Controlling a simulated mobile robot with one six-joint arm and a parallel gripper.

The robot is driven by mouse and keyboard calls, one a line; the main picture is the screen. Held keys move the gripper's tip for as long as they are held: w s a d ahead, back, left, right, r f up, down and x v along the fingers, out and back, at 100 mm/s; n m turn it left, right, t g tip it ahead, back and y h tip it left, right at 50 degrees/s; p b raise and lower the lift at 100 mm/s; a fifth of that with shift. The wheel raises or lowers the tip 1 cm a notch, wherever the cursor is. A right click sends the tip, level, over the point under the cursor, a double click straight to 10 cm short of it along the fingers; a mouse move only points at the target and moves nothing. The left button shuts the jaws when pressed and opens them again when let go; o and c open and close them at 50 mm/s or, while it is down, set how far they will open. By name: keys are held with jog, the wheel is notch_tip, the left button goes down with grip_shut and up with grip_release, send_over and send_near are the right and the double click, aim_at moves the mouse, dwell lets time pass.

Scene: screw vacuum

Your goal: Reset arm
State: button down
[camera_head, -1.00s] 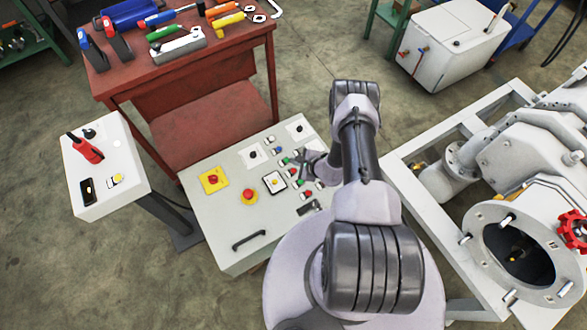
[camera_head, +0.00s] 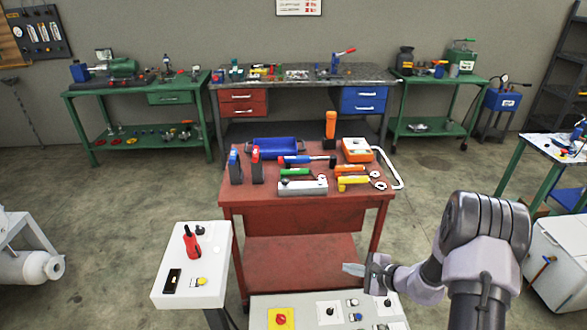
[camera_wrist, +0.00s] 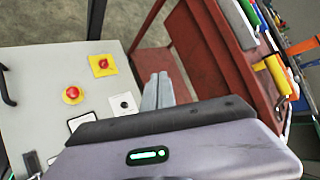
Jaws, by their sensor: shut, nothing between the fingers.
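My gripper (camera_head: 362,271) is in the air over the far right part of the white control panel (camera_head: 262,302), in front of the red tool cart (camera_head: 290,210). Its fingers are together with nothing between them, and they point left in the head view. In the wrist view the shut fingers (camera_wrist: 157,92) point at the gap between the panel (camera_wrist: 45,80) and the red cart (camera_wrist: 215,60). They touch nothing that I can see. My forearm comes in from the right side of the head view.
A white pedestal box (camera_head: 190,262) with a red handle stands left of the panel. Tools and a blue tray (camera_head: 275,146) lie on the cart. Green benches line the back wall.

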jog(key=s+a+r+n+g, duration=0.1)
jog(key=s+a+r+n, duration=0.25)
jog(key=r, duration=0.45)
jog(key=s+a+r+n+g, duration=0.15)
jog(key=s+a+r, duration=0.25)
jog(key=r, duration=0.4)
jog(key=s+a+r+n+g, duration=0.1)
jog(key=s+a+r+n, duration=0.25)
jog(key=r, duration=0.35)
jog(key=s+d+r+n+h, duration=0.1)
jog(key=s+r, duration=0.3)
jog(key=s, duration=0.6)
jog(key=s+d+r+n+h, duration=0.1)
jog(key=s+r+n+h, duration=0.2)
jog(key=s, duration=0.8)
jog(key=shift+r+n+t+h, duration=0.35)
jog(key=shift+r+t+h, duration=0.15)
jog(key=shift+r, duration=0.35)
jog(key=c, duration=2.2)
grip_release()
